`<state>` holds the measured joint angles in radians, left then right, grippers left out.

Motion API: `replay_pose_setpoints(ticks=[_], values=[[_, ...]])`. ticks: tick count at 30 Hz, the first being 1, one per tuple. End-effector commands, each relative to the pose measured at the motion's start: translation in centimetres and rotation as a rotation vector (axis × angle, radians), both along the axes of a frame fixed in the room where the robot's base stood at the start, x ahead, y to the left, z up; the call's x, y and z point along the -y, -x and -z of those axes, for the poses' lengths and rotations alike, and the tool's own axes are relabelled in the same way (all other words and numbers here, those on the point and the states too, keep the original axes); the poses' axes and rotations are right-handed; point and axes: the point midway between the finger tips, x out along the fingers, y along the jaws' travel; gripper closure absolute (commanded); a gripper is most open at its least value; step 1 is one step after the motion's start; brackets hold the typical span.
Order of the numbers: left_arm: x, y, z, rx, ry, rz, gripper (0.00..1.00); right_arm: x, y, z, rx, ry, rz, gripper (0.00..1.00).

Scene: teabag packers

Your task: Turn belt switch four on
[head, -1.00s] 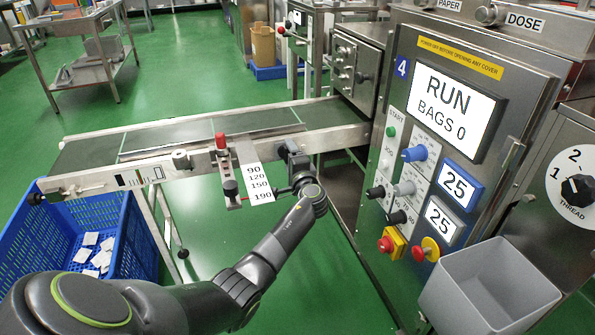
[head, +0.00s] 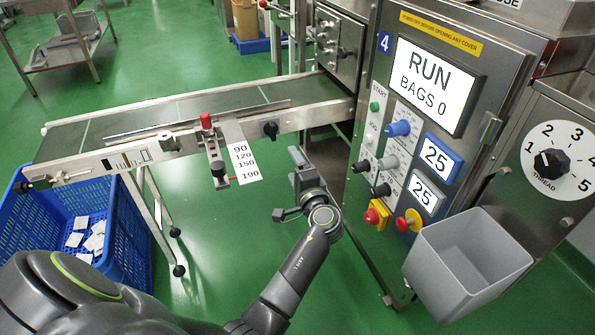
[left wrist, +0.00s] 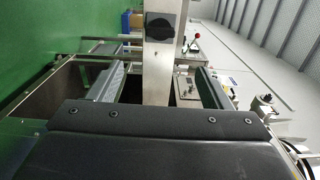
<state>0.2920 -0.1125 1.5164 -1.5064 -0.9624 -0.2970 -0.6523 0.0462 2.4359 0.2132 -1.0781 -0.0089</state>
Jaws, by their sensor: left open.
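The belt switch is a black rotary knob (head: 270,130) on the steel side rail of the conveyor (head: 190,148). The left wrist view shows the knob (left wrist: 161,25) on a dark square plate, straight ahead beyond the fingers. Its exact setting is hard to read. My left gripper (head: 294,186) is to the right of the knob and lower in the head view, apart from it. Its fingers (left wrist: 158,88) are spread with nothing between them. The machine beside the belt carries a blue "4" label (head: 385,42). My right gripper is not in view.
A red-topped guide clamp (head: 207,122) and a number scale (head: 243,162) stick out left of the knob. The control panel has a screen (head: 433,85) reading RUN, BAGS 0. A grey bin (head: 470,262) hangs below. A blue crate (head: 125,225) holds white bags.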

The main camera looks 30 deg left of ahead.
Motion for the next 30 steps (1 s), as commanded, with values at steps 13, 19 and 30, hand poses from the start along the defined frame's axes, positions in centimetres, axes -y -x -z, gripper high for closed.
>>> replay_pose_setpoints(ticks=[13,19,30], values=[[1.5,1.3,0.0,0.0,0.0,0.0,0.27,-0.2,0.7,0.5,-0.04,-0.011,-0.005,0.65],[1.5,1.3,0.0,0.0,0.0,0.0,0.27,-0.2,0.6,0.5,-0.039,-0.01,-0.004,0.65],[-0.9,5.2,4.1,0.007,0.206,-0.024,0.27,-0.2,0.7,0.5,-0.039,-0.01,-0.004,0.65]])
